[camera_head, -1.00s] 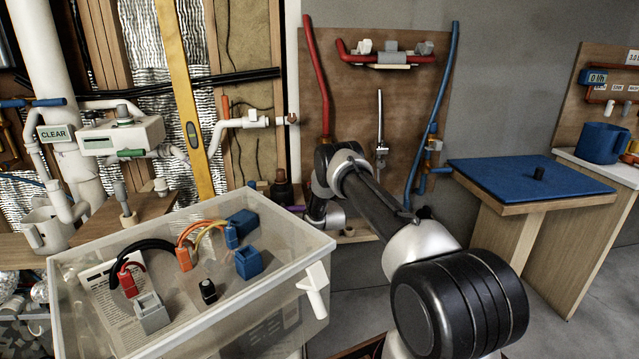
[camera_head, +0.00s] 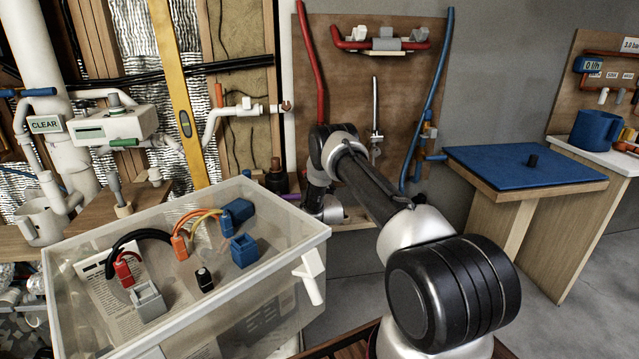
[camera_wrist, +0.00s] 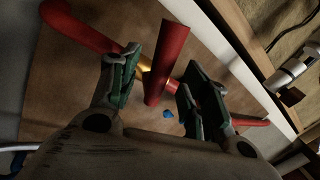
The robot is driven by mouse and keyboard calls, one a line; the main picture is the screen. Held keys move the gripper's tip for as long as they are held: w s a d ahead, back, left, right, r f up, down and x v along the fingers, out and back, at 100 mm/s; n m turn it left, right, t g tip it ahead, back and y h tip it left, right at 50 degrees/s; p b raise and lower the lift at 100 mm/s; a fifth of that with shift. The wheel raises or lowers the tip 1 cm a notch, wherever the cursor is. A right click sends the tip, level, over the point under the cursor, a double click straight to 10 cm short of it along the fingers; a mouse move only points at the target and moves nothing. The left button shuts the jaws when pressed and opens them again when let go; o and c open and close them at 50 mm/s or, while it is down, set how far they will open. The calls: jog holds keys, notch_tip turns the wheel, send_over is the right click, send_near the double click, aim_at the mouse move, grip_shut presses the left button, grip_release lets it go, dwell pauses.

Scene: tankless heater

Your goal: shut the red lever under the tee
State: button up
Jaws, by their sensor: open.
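In the wrist view a red lever (camera_wrist: 169,60) stands out towards the camera between the two fingers of my gripper (camera_wrist: 160,72). The fingers, with green pads, are open, one on each side of the lever, with a gap seeming to show on both sides. Behind it a red pipe (camera_wrist: 85,28) runs across a brown board, with a brass-coloured part (camera_wrist: 146,76) at the lever's foot. In the head view the red pipe (camera_head: 311,60) comes down the board, and my arm hides the lever, the tee and the gripper.
The brown board (camera_head: 350,90) also carries a blue pipe (camera_head: 437,75) and a grey-and-white fitting (camera_head: 383,42). A clear bin (camera_head: 200,318) with connectors stands at front left. A blue-topped table (camera_head: 500,165) is on the right. Grey floor shows between them.

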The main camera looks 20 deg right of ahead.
jog(key=v, duration=0.9)
jog(key=shift+w, duration=0.1)
